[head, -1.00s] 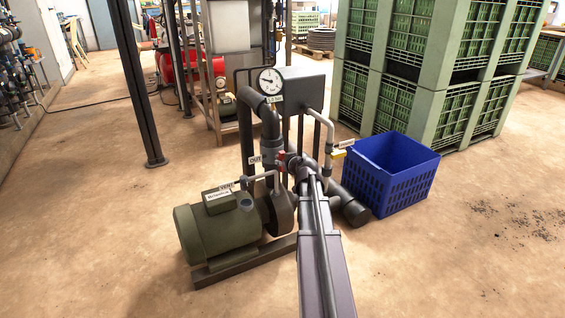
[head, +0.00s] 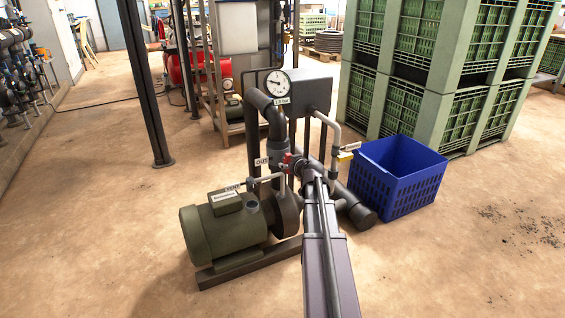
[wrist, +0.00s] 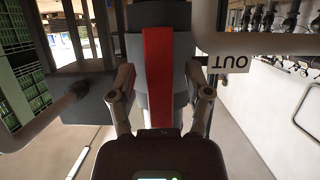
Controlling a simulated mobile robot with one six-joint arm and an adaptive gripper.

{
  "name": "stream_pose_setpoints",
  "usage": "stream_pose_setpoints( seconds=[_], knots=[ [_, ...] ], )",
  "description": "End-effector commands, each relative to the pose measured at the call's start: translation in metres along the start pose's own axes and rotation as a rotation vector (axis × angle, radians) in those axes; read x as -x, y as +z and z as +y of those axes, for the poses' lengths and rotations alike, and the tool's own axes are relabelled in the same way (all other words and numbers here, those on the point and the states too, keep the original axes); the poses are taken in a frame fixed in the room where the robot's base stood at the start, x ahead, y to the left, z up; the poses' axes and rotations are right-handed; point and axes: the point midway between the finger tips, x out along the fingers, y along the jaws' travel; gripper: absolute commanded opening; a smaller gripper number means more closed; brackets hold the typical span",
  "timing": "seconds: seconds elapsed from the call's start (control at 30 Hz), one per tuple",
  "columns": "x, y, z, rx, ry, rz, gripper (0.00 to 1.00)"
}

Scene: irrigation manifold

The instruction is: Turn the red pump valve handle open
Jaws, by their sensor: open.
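The red valve handle (wrist: 158,70) runs as an upright bar through the middle of the wrist view, in front of a grey valve body. My gripper (wrist: 160,82) is open, with one finger on each side of the handle. Gaps show between the fingers and the red bar, so I see no grip on it. In the head view a small bit of the red handle (head: 287,158) shows just left of my arm's end, by the OUT label. My arm hides most of the gripper there.
The green pump motor (head: 225,236) stands left of my arm. A pressure gauge (head: 278,83) and grey box (head: 305,92) rise behind the valve. A blue crate (head: 400,190) is at right. Pipe with the OUT label (wrist: 229,62) lies close beside the gripper.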

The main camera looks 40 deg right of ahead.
Motion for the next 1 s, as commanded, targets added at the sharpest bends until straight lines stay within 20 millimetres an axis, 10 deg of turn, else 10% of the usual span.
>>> stream_pose_setpoints(
  seconds=[1.0],
  knots=[
    [0.015,0.000,0.002,-0.698,-0.288,0.000,0.64]
  ],
)
